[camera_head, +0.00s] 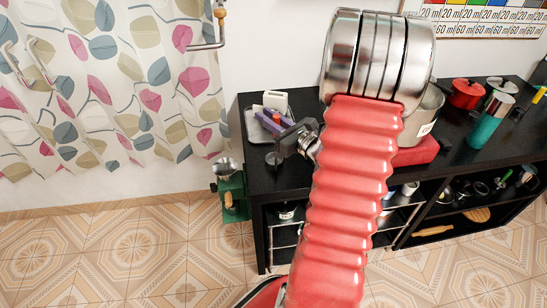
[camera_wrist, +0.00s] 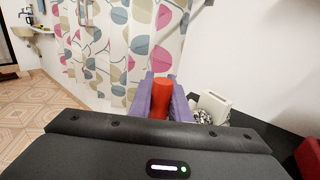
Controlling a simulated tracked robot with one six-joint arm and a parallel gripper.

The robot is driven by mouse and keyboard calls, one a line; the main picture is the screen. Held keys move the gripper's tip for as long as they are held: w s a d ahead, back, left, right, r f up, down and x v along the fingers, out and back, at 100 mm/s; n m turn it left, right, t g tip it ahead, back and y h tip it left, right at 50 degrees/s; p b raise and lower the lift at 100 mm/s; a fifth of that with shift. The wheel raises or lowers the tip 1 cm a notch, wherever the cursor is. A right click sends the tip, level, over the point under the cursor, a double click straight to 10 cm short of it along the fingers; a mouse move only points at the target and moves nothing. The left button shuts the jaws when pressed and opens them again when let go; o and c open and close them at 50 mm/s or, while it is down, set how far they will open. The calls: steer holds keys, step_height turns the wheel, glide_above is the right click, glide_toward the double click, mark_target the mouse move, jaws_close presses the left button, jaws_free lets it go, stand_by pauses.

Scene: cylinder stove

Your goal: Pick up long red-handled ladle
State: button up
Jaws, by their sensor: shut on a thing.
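My gripper (camera_wrist: 161,99) has two purple fingers, shut on the red handle (camera_wrist: 160,90) of the ladle. The handle's rounded red end stands up between the fingers in the wrist view. In the head view my gripper (camera_head: 274,117) is over the left end of the black counter, and a small red part of the handle (camera_head: 276,118) shows between the purple fingers. The rest of the ladle and its bowl are not clear in either view. I cannot tell whether the ladle touches the counter.
A white block-like item (camera_head: 275,101) stands close to my gripper. The black counter (camera_head: 262,180) also holds a red pot (camera_head: 466,94) and a teal cylinder (camera_head: 484,130) farther right. A green grinder (camera_head: 231,190) stands beside it. A patterned curtain (camera_head: 120,80) hangs at left.

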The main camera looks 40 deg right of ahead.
jaws_close()
steer(key=shift+r, duration=0.15)
step_height(320, 180, up, 10)
stand_by(0.7)
stand_by(0.4)
jaws_free()
jaws_close()
steer(key=shift+s, duration=0.1)
